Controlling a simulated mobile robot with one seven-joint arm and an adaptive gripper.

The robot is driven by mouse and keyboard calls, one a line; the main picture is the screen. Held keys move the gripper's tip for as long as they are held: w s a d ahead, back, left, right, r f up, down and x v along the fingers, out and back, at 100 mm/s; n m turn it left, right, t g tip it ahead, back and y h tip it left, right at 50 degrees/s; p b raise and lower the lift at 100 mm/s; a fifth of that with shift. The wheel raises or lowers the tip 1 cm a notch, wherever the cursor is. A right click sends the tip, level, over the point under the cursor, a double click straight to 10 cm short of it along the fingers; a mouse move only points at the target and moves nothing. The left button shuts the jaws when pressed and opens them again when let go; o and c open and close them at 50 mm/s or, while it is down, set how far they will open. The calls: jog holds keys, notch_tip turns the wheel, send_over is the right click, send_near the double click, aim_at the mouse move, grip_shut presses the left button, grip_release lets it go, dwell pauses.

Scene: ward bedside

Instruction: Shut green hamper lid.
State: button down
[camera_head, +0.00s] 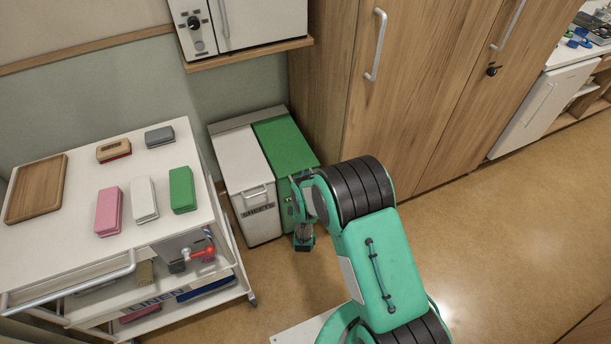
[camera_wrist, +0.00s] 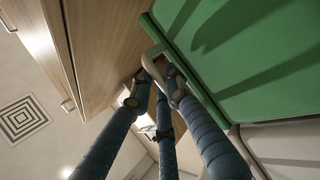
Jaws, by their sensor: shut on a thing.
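The green hamper (camera_head: 285,146) stands against the wall beside a white hamper and the wooden cabinet. In the head view its green lid looks level with the white one and appears down; my arm covers part of its front. In the wrist view the green lid and front (camera_wrist: 265,60) fill the upper right. A pale handle (camera_wrist: 151,55) sticks out at the green edge. My gripper (camera_wrist: 163,85) has its blue-grey fingers closed around this handle. In the head view the fingertips are largely hidden by my arm at the hamper's front.
The white hamper (camera_head: 241,165) adjoins the green one on the left. A white cart (camera_head: 75,238) with several coloured blocks and a wooden tray (camera_head: 37,190) stands farther left. The wooden cabinet (camera_head: 400,110) is close on the right. Floor (camera_head: 500,230) is clear at right.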

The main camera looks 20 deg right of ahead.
jog(key=shift+s+f, duration=0.45)
jog(key=shift+f, duration=0.45)
jog(key=c, duration=1.9)
grip_release()
jog(key=shift+w, duration=0.1)
jog(key=shift+w+a+r, duration=0.1)
jog(key=shift+w+r, duration=0.05)
jog(key=shift+r, duration=0.1)
jog(key=v, duration=1.2)
jog(key=shift+r, duration=0.15)
